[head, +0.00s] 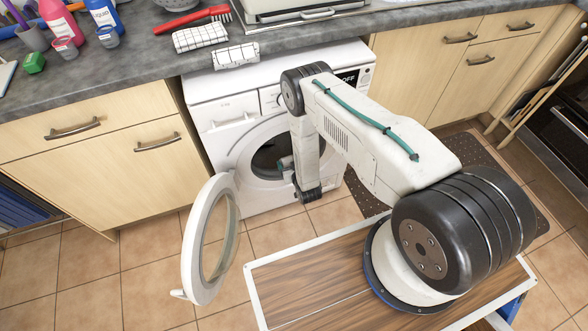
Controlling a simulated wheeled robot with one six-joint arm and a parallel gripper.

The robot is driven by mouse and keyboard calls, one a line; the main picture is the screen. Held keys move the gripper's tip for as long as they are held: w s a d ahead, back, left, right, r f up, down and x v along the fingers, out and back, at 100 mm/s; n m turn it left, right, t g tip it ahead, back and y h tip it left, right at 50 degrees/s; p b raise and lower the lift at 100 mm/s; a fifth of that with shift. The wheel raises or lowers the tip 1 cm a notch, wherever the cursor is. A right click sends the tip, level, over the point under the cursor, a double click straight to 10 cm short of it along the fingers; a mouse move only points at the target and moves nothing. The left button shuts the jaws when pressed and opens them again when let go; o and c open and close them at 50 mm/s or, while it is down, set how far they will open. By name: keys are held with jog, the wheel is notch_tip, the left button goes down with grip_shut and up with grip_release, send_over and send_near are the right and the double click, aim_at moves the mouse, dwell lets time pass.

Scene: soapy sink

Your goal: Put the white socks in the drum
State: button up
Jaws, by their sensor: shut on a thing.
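The white front-loading washing machine (225,112) stands under the counter. Its round door (190,240) is swung wide open to the left. The dark drum opening (262,161) is partly covered by my arm. My gripper (285,164) is at the drum mouth, mostly hidden behind my wrist. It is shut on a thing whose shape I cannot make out. No white socks show clearly anywhere else in view, so the held thing is most likely the white socks. I cannot tell how far inside the drum it is.
Two checked cloths (201,36) lie at the counter's front edge, one hanging over it above the machine. A brown mat (470,165) lies right of the machine. The tiled floor (150,243) left of the door is clear.

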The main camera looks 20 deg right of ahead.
jog(key=x, duration=1.4)
jog(key=shift+f, duration=0.3)
jog(key=shift+w, duration=0.1)
jog(key=o, duration=1.1)
jog(key=f+v, duration=0.1)
jog(key=v, duration=2.3)
jog(key=shift+s, duration=0.5)
